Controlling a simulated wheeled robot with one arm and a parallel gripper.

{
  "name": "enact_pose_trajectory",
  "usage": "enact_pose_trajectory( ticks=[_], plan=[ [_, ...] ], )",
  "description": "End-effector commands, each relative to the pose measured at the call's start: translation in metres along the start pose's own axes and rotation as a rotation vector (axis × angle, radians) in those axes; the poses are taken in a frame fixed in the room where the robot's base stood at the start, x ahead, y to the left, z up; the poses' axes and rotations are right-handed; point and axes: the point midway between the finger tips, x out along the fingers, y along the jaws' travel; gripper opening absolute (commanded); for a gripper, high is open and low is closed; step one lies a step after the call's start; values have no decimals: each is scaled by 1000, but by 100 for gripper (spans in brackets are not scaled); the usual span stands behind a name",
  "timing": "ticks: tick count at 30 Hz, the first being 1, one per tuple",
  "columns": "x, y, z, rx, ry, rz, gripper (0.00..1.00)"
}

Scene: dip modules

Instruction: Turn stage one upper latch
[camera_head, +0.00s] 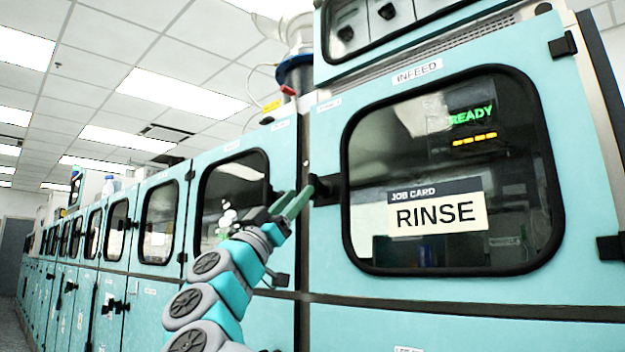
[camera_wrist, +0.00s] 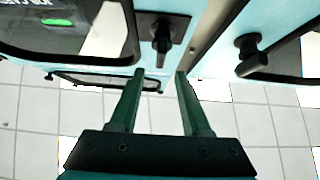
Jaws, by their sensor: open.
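My gripper (camera_head: 300,203) is open, its two green fingers raised beside the seam between two teal doors. In the wrist view my gripper (camera_wrist: 160,73) has a gap between the fingertips with nothing in it. A black latch (camera_wrist: 162,36) sits beyond that gap, on the door with the dark window, and appears apart from the fingers. The same latch shows in the head view (camera_head: 325,189), just right of the fingertips. A second black latch (camera_wrist: 250,52) is on the neighbouring door. I cannot read which latch is labelled stage one.
The right door has a large window (camera_head: 450,180) with a RINSE job card (camera_head: 436,206) and an INFEED label (camera_head: 417,72) above. More teal cabinets (camera_head: 120,230) line the left.

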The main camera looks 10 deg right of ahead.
Motion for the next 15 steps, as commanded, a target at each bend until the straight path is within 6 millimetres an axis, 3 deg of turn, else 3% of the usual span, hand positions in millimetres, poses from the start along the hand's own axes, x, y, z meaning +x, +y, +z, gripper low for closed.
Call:
enact_pose_trajectory(
  ticks=[15],
  plan=[
    [46, 1, -2, 2, 1, 2, 48]
  ],
)
